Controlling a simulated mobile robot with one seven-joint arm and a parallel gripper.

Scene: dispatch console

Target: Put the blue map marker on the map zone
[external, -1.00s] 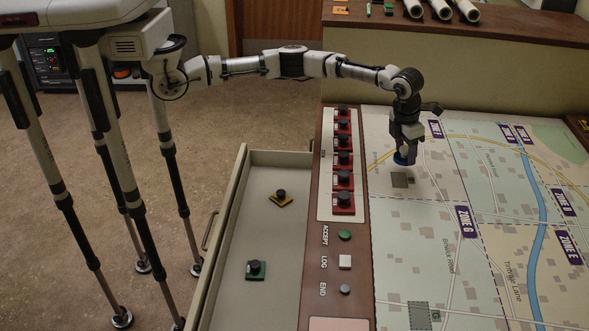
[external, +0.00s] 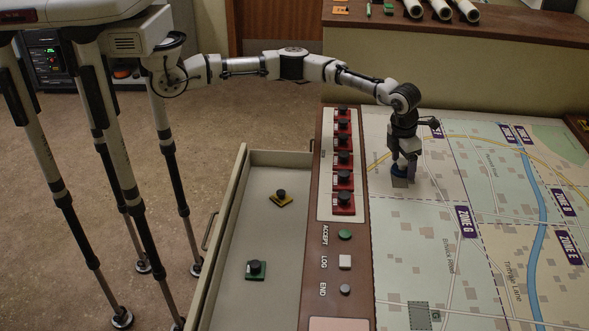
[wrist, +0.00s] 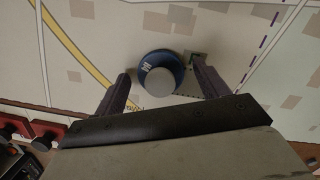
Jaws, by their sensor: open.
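The blue map marker (wrist: 157,62) is a round blue piece with a grey top. In the wrist view it stands on the map between the tips of my gripper (wrist: 160,75), with a gap at each finger. My gripper (external: 404,166) is open and low over the map's upper left part in the external view.
Left of the map (external: 410,245) runs a panel with several red blocks with black knobs (external: 343,180) and buttons. Rolled tubes lie on the back shelf (external: 480,35).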

